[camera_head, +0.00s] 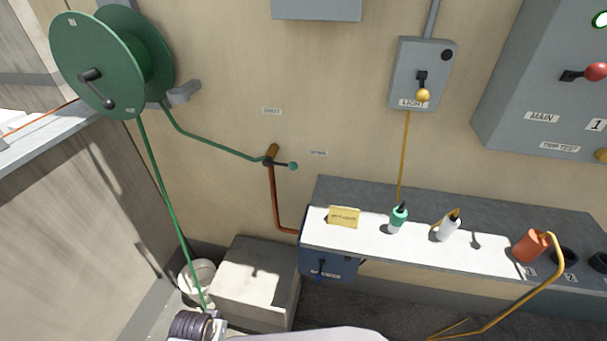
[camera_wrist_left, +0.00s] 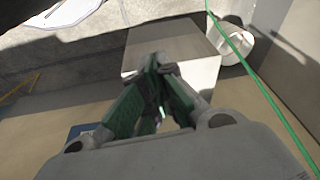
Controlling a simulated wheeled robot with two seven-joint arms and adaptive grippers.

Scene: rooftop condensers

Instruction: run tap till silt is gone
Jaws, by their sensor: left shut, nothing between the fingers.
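The tap (camera_head: 272,158) is on the wall on top of a copper pipe, its green-knobbed lever (camera_head: 292,166) pointing right, just below the "OPEN" label (camera_head: 318,153). A "SHUT" label (camera_head: 271,111) is above it. A green hose (camera_head: 172,215) runs from the reel (camera_head: 100,62) to the tap and down past a white bucket (camera_head: 200,275). The bucket (camera_wrist_left: 235,42) and hose (camera_wrist_left: 262,85) show in the left wrist view. The bucket's contents and hose's end cannot be made out. My left gripper (camera_wrist_left: 155,65) is shut and empty, apart from the hose. My right gripper is not visible.
A pale box (camera_head: 252,284) stands beside the bucket, below the tap. A light switch box (camera_head: 420,72) hangs above.

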